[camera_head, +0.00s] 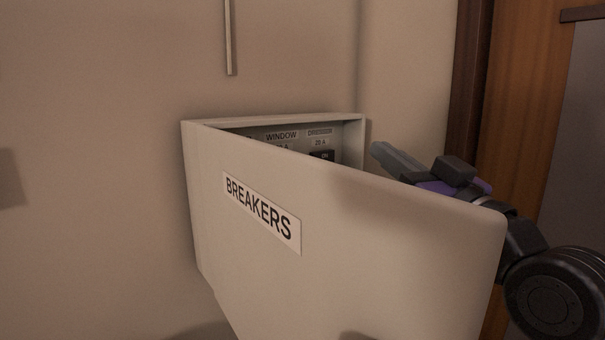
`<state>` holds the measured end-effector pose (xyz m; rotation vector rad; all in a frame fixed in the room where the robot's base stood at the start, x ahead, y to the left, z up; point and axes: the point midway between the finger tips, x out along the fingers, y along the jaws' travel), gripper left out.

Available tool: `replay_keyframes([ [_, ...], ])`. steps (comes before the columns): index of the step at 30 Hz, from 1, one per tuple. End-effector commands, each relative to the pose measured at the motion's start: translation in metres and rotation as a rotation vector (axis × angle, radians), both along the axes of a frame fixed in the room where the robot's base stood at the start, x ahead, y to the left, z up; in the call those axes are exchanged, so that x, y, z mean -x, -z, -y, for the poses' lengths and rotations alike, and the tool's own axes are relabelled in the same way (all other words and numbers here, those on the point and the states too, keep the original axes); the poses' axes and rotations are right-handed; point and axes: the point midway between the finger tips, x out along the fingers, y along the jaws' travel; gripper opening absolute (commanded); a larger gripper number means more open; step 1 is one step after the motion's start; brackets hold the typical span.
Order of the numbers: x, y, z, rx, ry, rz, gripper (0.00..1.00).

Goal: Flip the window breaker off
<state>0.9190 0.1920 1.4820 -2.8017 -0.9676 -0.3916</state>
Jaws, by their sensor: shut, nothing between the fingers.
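The breaker box (352,140) is on the wall with its door (370,240) swung partly open toward me. The door bears a "BREAKERS" label (262,212). Inside, a "WINDOW" label (281,135) shows; the window breaker's switch below it is hidden behind the door. My gripper (385,153) is shut and empty, just right of the box opening and behind the door's top edge. The door hides part of it.
The open door stands between my view and the box's inside. A brown wooden frame and panel (530,110) stand at the right. A thin vertical strip (230,38) runs down the wall above the box. The wall at the left is mostly bare.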

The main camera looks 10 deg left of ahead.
Motion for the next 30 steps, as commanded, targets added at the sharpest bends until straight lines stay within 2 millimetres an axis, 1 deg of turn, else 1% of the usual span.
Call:
replay_keyframes([
  [1,0.001,-0.014,-0.009,0.031,-0.030,-0.003,0.00],
  [3,0.002,-0.023,-0.023,0.082,-0.073,-0.024,0.00],
  [5,0.004,-0.023,-0.034,0.132,-0.112,-0.054,0.00],
  [7,0.006,-0.012,-0.044,0.187,-0.156,-0.102,0.00],
  [10,0.008,0.015,-0.053,0.247,-0.204,-0.176,0.00],
  [12,0.010,0.026,-0.057,0.279,-0.226,-0.208,0.00],
  [16,0.015,0.038,-0.059,0.316,-0.245,-0.237,0.00],
  [19,0.015,0.041,-0.059,0.325,-0.246,-0.243,0.00],
  [26,0.015,0.040,-0.058,0.325,-0.244,-0.241,0.00],
  [30,0.011,0.040,-0.063,0.323,-0.244,-0.242,0.00],
])
